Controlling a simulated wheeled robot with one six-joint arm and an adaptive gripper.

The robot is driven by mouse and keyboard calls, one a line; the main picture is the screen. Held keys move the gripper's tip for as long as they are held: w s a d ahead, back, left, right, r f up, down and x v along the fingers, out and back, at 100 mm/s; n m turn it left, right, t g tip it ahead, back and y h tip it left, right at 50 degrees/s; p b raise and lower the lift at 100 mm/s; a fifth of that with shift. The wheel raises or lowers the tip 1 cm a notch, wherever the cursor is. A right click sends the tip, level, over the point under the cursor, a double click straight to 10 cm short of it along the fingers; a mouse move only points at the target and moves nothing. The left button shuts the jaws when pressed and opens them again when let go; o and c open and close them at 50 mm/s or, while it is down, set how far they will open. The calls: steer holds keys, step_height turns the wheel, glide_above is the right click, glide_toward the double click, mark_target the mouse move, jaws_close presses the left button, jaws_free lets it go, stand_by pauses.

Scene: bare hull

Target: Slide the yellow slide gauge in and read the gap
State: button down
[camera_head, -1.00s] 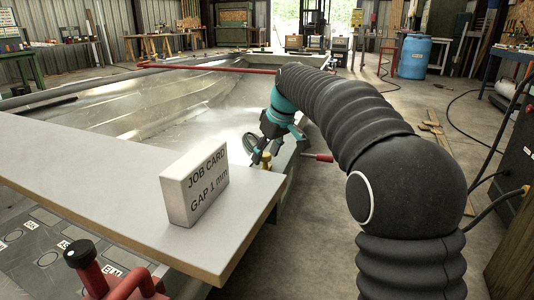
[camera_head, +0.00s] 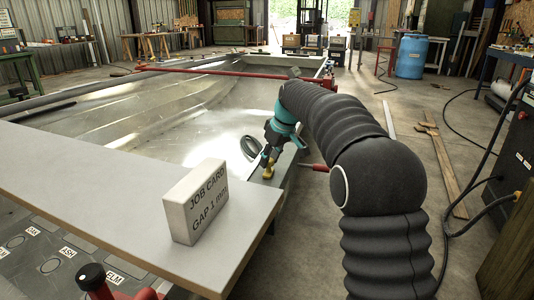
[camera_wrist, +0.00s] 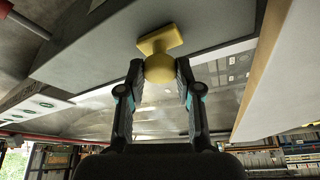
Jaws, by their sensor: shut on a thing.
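The yellow slide gauge (camera_wrist: 160,68) has a rounded knob and a flat rectangular plate. My gripper (camera_wrist: 160,75) is shut on the knob, with one finger on each side. The plate stands beyond the fingertips, close to a grey flat surface in the wrist view. In the head view the gauge (camera_head: 268,173) shows small below my gripper (camera_head: 269,160), at the near right edge of the metal hull. Whether the gauge touches the hull, and the gap itself, cannot be made out. The white job card (camera_head: 195,200) reads "GAP 1 mm" and stands on the pale board.
The pale board (camera_head: 100,185) crosses the near side of the hull (camera_head: 185,115). Planks (camera_head: 447,165) lie on the floor at right.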

steer(key=shift+w+d, duration=0.1)
steer(key=shift+w, duration=0.35)
steer(key=c, duration=0.8)
jaws_free()
steer(key=shift+w, duration=0.1)
steer(key=shift+r, duration=0.1)
steer(key=v, duration=1.2)
steer(key=shift+d, duration=0.1)
